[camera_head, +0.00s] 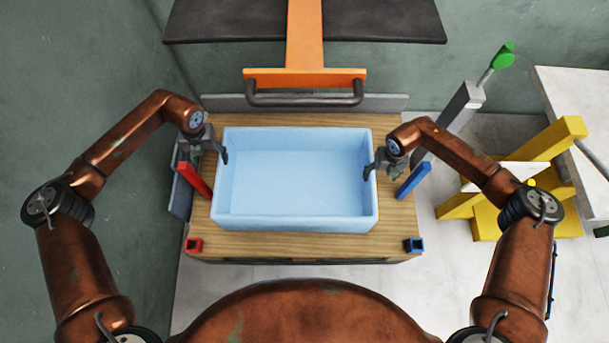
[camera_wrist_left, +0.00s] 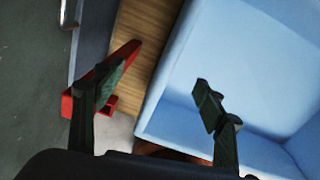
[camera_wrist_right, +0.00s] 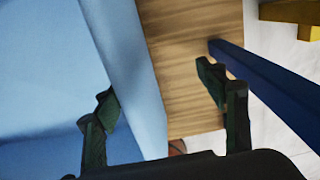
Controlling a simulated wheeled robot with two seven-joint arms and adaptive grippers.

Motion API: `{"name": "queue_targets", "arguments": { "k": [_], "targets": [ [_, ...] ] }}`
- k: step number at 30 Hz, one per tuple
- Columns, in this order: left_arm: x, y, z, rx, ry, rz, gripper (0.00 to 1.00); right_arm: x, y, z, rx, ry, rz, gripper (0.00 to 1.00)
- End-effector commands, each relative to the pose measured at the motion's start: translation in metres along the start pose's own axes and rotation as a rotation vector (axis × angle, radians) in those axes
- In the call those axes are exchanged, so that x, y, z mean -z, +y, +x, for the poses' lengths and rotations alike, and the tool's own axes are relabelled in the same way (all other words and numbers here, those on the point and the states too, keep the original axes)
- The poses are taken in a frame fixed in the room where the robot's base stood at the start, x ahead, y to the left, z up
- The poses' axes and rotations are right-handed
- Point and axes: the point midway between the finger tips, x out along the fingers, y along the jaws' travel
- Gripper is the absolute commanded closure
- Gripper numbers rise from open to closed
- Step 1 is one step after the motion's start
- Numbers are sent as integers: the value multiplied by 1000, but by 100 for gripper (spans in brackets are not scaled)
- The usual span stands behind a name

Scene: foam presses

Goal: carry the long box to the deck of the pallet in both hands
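The long box (camera_head: 295,222) is a light blue, open-topped, empty bin. It is level over a wooden deck (camera_head: 330,245); I cannot tell whether it rests fully on it. My left gripper (camera_head: 210,157) is open at the box's left wall, one finger inside and one outside. The left wrist view shows the wall (camera_wrist_left: 168,80) between the spread fingers (camera_wrist_left: 157,98). My right gripper (camera_head: 384,172) is open at the right wall, also one finger on each side. The right wrist view shows that wall (camera_wrist_right: 130,70) between the fingers (camera_wrist_right: 160,105), with gaps.
A red post (camera_head: 195,181) and a blue post (camera_head: 413,180) stand close outside the grippers. Red (camera_head: 194,245) and blue (camera_head: 414,245) sockets mark the near corners. An orange frame with a dark bar (camera_head: 305,97) is behind the box. A yellow stand (camera_head: 490,215) is at right.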

Motion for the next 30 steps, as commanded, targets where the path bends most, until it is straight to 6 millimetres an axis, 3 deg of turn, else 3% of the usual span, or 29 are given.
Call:
{"name": "queue_targets", "arguments": {
  "k": [12, 25, 30],
  "targets": [
    [-14, 1, 1, -4, 24, -13, 35, -10, 2, 10, -3, 19, 2, 35],
    [-2, 4, -10, -3, 2, -14, 35, 0, 0, -1, -3, -3, 4, 6],
    [3, 6, -15, -3, -6, -16, 35, 4, 0, -5, -4, -11, 4, 6]
  ]
}}
